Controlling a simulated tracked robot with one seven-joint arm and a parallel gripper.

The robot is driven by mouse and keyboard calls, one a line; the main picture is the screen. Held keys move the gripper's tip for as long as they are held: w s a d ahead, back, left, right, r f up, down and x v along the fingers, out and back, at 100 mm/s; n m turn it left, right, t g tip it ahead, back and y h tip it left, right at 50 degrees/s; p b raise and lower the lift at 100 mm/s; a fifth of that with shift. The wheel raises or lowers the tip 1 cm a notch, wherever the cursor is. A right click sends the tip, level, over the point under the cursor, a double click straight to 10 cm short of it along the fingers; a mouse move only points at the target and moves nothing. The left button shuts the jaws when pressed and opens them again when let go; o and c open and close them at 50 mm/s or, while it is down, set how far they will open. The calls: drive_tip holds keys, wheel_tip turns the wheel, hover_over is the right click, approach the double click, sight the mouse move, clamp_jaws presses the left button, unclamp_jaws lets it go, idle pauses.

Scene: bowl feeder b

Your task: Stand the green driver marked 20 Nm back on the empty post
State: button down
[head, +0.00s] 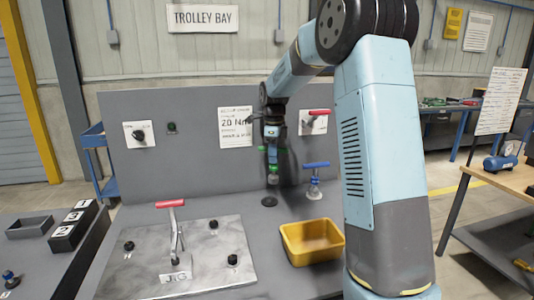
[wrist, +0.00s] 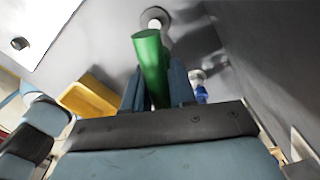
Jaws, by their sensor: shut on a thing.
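My gripper (head: 271,148) is shut on the green driver (head: 272,161) and holds it roughly upright above the grey bench, left of the blue-handled tool. In the wrist view the green driver (wrist: 150,62) stands out between my two fingers (wrist: 157,88). A light round fitting with a darker centre (wrist: 155,18) lies just beyond its far end, apart from it in the picture; it looks like the empty post. In the head view a dark disc (head: 269,201) lies on the bench below the driver; I cannot tell if this is the same spot. No 20 Nm mark is readable on the driver.
The blue-handled tool (head: 316,178) stands close on the right; its blue part shows in the wrist view (wrist: 200,93). A yellow bin (head: 311,242) is in front. A metal plate (head: 205,275) with a red-handled clamp lies left. The grey back panel (head: 190,110) rises behind.

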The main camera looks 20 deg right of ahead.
sight(270, 176)
drive_tip(key=shift+a+r, duration=0.1)
drive_tip(key=shift+a, duration=0.65)
drive_tip(key=shift+f, duration=2.5)
drive_tip(key=shift+f, duration=1.35)
idle(1.1)
drive_tip(key=c, duration=0.8)
unclamp_jaws()
drive_tip(key=shift+c, duration=0.2)
